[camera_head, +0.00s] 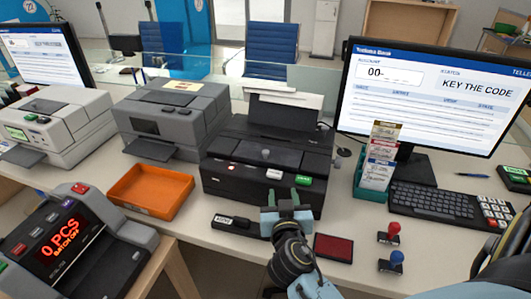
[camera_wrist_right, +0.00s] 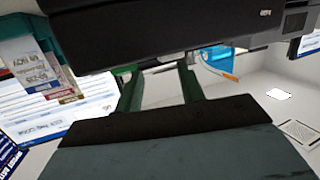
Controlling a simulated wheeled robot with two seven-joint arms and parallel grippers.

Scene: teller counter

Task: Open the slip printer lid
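The black slip printer (camera_head: 230,180) stands in the middle of the counter. Its dark top lid (camera_head: 255,150) lies down, with a small grey knob (camera_head: 266,153) on it. White and green buttons sit on its front edge. My right gripper (camera_head: 282,197) is in front of the printer's front face, below the lid, with its two fingers apart and nothing visible between them. In the right wrist view, the open fingers (camera_wrist_right: 160,85) point at a dark body, likely the printer (camera_wrist_right: 150,30), filling the top. My left gripper is not in view.
An orange tray (camera_head: 122,188) and a grey printer (camera_head: 205,107) are left of the black printer. A teal card holder (camera_head: 368,192), a monitor (camera_head: 430,95) and a keyboard (camera_head: 430,203) are right.

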